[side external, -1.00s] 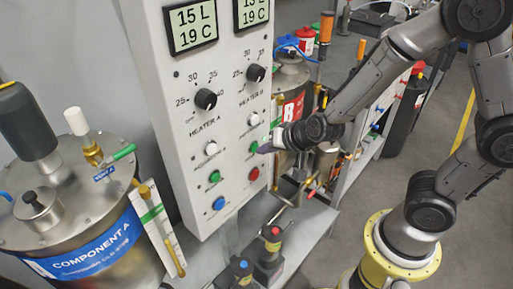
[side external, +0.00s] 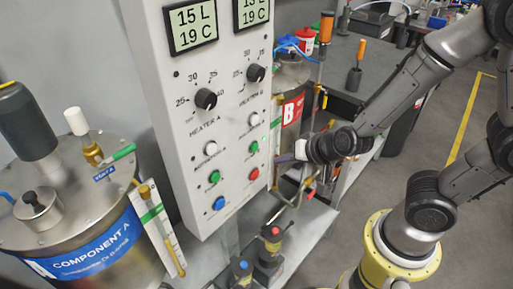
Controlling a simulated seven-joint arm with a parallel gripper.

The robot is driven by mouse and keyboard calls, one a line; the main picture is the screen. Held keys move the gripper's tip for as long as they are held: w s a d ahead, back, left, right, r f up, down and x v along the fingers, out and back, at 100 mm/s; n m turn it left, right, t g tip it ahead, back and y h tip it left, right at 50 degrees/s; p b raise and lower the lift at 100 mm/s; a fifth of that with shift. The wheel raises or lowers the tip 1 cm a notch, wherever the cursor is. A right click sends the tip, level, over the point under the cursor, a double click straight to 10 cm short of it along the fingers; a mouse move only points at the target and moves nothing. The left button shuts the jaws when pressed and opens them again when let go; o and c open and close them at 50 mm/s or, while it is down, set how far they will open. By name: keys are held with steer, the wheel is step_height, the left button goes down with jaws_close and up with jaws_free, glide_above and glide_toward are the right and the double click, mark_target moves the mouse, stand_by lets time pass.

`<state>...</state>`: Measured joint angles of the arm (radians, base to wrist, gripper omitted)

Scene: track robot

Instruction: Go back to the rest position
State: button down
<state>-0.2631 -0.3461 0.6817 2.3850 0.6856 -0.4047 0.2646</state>
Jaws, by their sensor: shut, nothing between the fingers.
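My gripper (side external: 285,158) is at the right edge of the control panel (side external: 173,120), beside the red button (side external: 254,174) and below the green button (side external: 254,148). It is shut and holds nothing. Its fingertips show small and dark, and I cannot tell whether they touch the panel. My arm reaches in from the upper right.
The panel carries heater knobs (side external: 206,99), displays (side external: 194,27) and a blue button (side external: 219,203). Tank A (side external: 75,225) stands left and tank B (side external: 292,105) is behind my gripper. Pipes and valves (side external: 296,195) lie just below it.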

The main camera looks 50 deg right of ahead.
steer(key=shift+s, duration=0.15)
step_height(320, 180, up, 16)
steer(key=s+n+t+y, duration=0.2)
steer(key=n, duration=0.1)
steer(key=s+d+f+n+g, duration=0.1)
steer(key=s+n+g, duration=0.1)
steer(key=s, duration=0.4)
steer(key=s+d+n+g+h, duration=0.1)
steer(key=s+d+n+g, duration=0.1)
steer(key=s, duration=0.5)
steer(key=shift+f+n+g, duration=0.35)
steer(key=shift+n+g, duration=0.25)
steer(key=shift+n, duration=0.2)
